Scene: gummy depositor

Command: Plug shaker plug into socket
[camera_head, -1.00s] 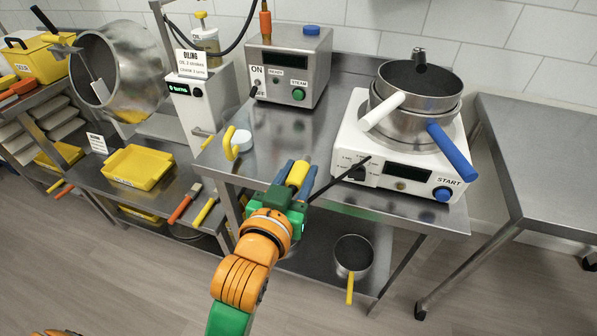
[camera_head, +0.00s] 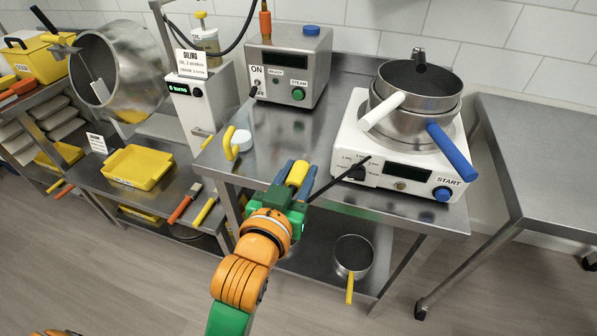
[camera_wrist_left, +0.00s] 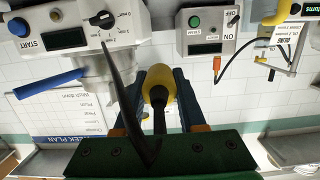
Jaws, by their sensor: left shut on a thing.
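My left gripper (camera_head: 297,176) is shut on the yellow shaker plug (camera_wrist_left: 158,84), which sits between its two blue fingers. The shaker has a dial, a dark display and a blue START knob, with stacked steel pans on top. I cannot make out a socket in either view. My right gripper is not in view.
A steel steam unit (camera_head: 315,65) with a green button stands at the table's back. A yellow tray (camera_head: 135,168) is on the lower left table. The table middle is clear.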

